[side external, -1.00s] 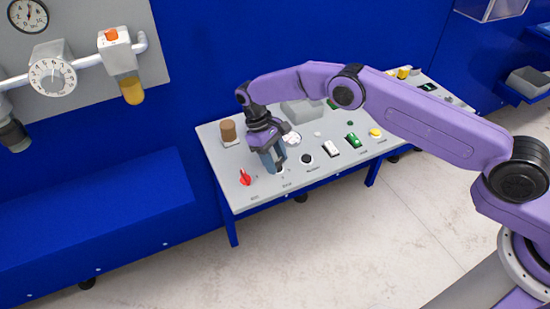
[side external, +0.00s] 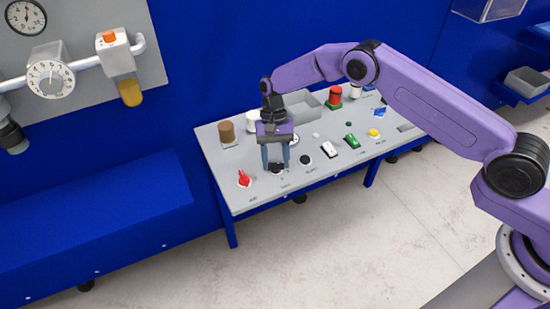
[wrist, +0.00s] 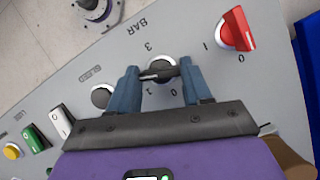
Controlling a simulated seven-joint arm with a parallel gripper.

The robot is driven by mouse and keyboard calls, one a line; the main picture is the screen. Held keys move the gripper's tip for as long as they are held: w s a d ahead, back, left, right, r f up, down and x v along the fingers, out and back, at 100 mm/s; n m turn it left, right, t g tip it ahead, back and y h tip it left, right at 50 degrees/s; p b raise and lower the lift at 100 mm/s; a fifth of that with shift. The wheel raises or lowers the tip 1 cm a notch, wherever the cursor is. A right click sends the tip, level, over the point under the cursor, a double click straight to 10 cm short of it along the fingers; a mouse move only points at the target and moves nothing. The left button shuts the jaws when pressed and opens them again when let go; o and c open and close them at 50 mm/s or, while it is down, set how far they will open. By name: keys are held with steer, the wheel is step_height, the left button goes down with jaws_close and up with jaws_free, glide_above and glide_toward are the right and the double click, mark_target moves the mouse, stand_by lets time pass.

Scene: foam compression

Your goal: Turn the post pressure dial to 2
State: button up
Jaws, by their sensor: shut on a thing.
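The post pressure dial (wrist: 160,73) is a dark bar knob on a pale round base, with the upside-down label BAR beside it in the wrist view. Digits 3, 1 and 0 show around it; I cannot make out a 2. My gripper (wrist: 159,76) is shut on the knob, with one blue finger at each end of the bar. The bar lies nearly crosswise in the picture, with a light mark near its left end. In the side view my gripper (side external: 277,165) points straight down at the dial, which the fingers mostly hide.
A red switch (wrist: 238,30) stands close to the right finger in the wrist view. A black round button (wrist: 102,96) sits by the left finger. White (side external: 329,149) and green (side external: 351,142) rockers and a brown cylinder (side external: 226,131) are also on the panel.

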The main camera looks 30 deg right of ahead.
steer(key=shift+m+y, duration=0.3)
steer(key=shift+m, duration=0.5)
steer(key=o, duration=1.1)
steer(key=shift+c, duration=0.2)
steer(key=shift+t, duration=0.3)
steer(key=v, duration=1.7)
steer(key=shift+r, duration=0.15)
steer(key=shift+w+d, duration=0.1)
